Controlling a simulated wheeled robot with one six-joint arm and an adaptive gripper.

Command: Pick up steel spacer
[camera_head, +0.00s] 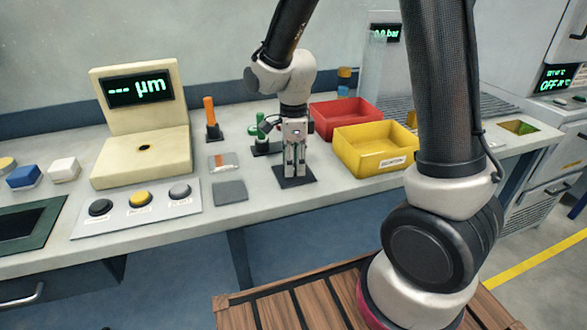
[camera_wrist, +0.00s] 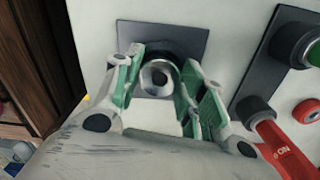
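The spacer cannot be made out there.
A yellow bin (camera_head: 376,170) and a red bin (camera_head: 342,106) stand right of my gripper. Left are an orange-handled tool (camera_head: 209,112), a green-topped fixture (camera_head: 260,124), a grey pad (camera_head: 230,192), a button panel (camera_head: 139,208) and a cream gauge (camera_head: 140,172). A red lever (camera_wrist: 286,150) is near my right finger.

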